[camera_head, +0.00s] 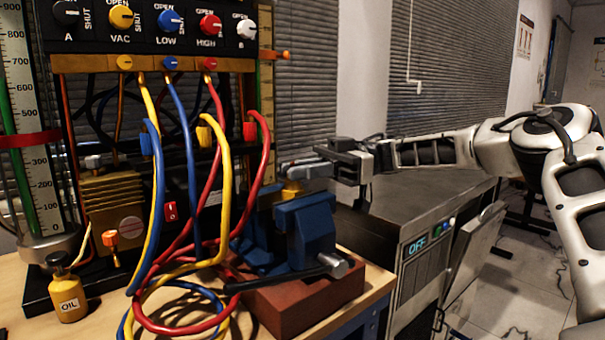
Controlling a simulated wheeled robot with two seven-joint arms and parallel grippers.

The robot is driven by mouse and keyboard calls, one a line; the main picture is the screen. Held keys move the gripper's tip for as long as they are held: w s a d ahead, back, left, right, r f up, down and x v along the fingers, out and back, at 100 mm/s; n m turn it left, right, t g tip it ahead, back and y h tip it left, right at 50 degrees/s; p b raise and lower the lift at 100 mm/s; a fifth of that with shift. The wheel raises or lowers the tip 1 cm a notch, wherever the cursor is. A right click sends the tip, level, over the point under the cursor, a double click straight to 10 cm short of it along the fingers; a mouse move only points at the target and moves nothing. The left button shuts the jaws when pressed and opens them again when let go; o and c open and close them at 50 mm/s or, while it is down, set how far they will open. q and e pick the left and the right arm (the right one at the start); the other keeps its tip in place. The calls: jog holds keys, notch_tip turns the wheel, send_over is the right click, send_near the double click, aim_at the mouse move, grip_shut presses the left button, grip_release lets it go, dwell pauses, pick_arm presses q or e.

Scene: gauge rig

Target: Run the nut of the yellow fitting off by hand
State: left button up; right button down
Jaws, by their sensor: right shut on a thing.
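My right gripper (300,164) reaches in from the right and is shut on a yellow fitting (308,172) above the blue vise (306,228). The fingers cover much of the fitting, so its nut cannot be made out apart from the body. Yellow also shows just below the fingers, at the top of the vise jaws. Whether the jaws grip it is hard to tell. My left gripper is not in view.
The vise stands on a red-brown block (292,305) at the bench corner. Left of it, blue, yellow and red hoses (185,315) hang from the valve panel (165,25) and coil on the bench. A yellow oil bottle (67,295) stands front left. A dark cabinet (425,195) is at right.

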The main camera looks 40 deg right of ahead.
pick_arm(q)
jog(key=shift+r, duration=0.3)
pick_arm(e)
jog(key=shift+w+n+g, duration=0.1)
jog(key=shift+n+g, duration=0.4)
jog(key=shift+g, duration=0.3)
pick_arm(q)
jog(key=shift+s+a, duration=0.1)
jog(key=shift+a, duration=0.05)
pick_arm(e)
jog(key=shift+g, duration=0.3)
jog(key=c, duration=1.4)
grip_release()
